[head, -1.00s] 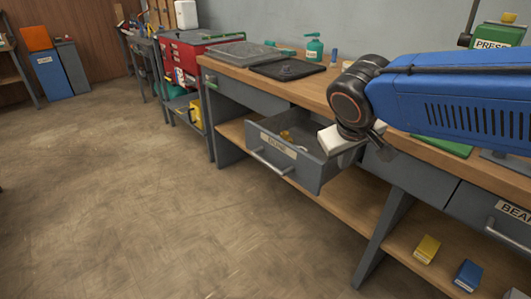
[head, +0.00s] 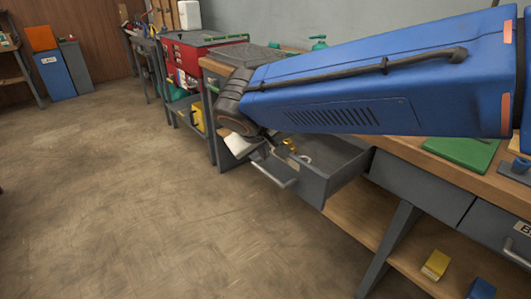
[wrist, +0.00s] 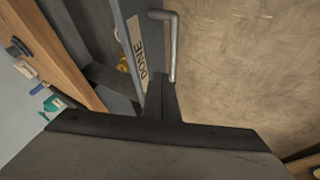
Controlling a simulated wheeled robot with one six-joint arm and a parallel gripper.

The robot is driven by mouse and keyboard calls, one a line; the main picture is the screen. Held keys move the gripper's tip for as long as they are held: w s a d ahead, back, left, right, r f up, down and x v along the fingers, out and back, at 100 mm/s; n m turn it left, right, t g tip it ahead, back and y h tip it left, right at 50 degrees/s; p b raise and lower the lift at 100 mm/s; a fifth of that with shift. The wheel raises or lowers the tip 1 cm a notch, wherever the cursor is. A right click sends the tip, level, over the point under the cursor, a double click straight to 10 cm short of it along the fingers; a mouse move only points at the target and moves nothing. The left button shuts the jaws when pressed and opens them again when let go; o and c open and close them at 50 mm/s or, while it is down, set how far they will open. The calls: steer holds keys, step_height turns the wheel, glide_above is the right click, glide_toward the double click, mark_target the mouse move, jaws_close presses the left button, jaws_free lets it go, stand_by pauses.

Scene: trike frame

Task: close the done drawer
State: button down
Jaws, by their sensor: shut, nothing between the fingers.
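The done drawer (head: 318,184) is a grey drawer standing pulled out of the workbench, with small yellow and pale items inside. In the wrist view its front panel (wrist: 132,40) carries a DONE label and a bar handle (wrist: 172,45). The handle also shows in the head view (head: 274,172). My gripper (head: 268,152) is at the drawer's front, near the handle's left end in the head view. In the wrist view its dark fingers (wrist: 160,98) are together and empty, close beside the panel. I cannot tell if they touch it.
The wooden bench top (head: 470,180) runs along the right, with a green mat (head: 460,150) on it. A red tool cabinet (head: 190,55) stands beyond the drawer. A yellow box (head: 435,264) sits on the lower shelf. The floor (head: 120,200) in front is clear.

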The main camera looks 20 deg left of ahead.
steer(key=x, duration=0.8)
steer(key=shift+w+f, duration=0.1)
glide_above(315, 151)
steer(key=shift+d, duration=0.1)
steer(key=shift+w+d, duration=0.35)
steer(key=shift+w, duration=0.1)
stand_by(0.5)
steer(key=shift+r, duration=0.25)
